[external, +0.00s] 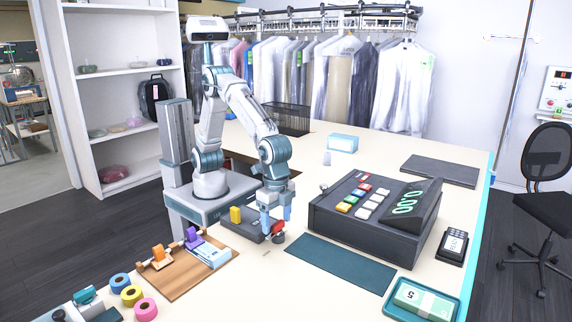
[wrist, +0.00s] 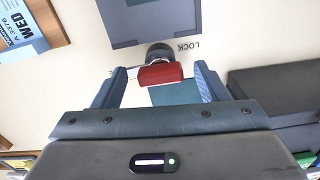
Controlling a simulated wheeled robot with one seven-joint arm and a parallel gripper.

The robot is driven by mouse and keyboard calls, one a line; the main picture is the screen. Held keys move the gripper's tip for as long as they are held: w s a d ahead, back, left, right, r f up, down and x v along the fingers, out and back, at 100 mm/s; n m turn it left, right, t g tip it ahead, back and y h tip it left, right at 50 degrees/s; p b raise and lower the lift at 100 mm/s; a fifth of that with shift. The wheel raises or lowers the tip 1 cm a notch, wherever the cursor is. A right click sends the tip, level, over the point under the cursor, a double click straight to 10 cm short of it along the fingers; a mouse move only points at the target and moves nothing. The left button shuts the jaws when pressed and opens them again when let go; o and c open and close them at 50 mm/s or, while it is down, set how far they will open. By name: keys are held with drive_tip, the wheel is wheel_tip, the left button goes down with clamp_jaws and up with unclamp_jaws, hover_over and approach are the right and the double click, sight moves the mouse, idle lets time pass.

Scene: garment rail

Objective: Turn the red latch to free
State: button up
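The red latch (external: 278,227) stands on the table at the front of a dark grey tray-like unit. In the wrist view the red latch (wrist: 160,75) is a red bar on a dark round knob, lying roughly crosswise between my fingers. The printed word LOCK (wrist: 188,46) shows upside down beside the knob. My gripper (external: 276,216) points down over the latch. In the wrist view my gripper (wrist: 159,70) is open, with one blue finger on each side of the red bar and a gap on both sides.
A dark cash register (external: 330,212) stands close to the right of my gripper. A wooden board (external: 190,275) with an orange and a purple item lies to the left. A dark green mat (external: 340,264) lies flat in front.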

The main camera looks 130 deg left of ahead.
sight(278, 223)
wheel_tip(278, 223, up, 14)
idle(0.6)
drive_tip(key=shift+f, duration=0.15)
drive_tip(key=shift+n, duration=0.5)
drive_tip(key=f, duration=0.4)
drive_tip(key=f+b, duration=0.1)
drive_tip(key=f, duration=0.4)
drive_tip(key=f+b, duration=0.1)
drive_tip(key=f, duration=0.4)
drive_tip(key=shift+w, duration=0.25)
